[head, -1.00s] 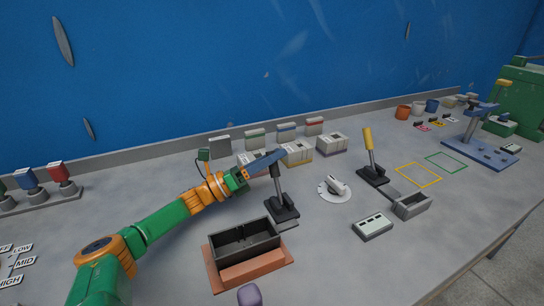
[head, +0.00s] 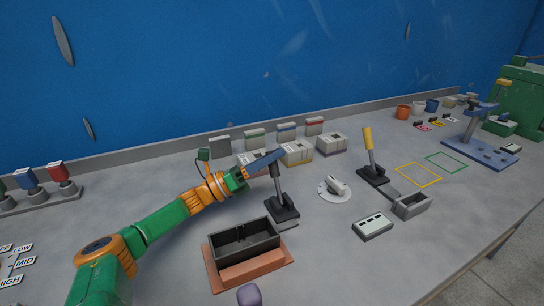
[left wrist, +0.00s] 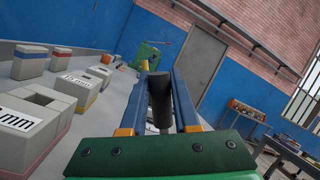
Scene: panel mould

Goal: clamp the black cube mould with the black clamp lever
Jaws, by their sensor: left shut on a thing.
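The black cube mould (head: 244,241), an open dark box, sits on a reddish-brown base (head: 270,271) at the front middle of the bench. The black clamp lever (head: 278,187) stands nearly upright on its dark base (head: 282,209), just behind and right of the mould. My left gripper (head: 268,161) is shut on the top of this lever. In the left wrist view the black grip of the lever (left wrist: 160,98) lies between the two blue fingers (left wrist: 158,90). The fingers hide part of the grip in the head view. My right gripper is out of view.
A yellow-handled lever (head: 368,140) stands to the right, by a small grey mould (head: 411,205). Several labelled blocks (head: 297,154) stand behind my gripper. A purple-grey knob (head: 249,294) shows at the bottom edge.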

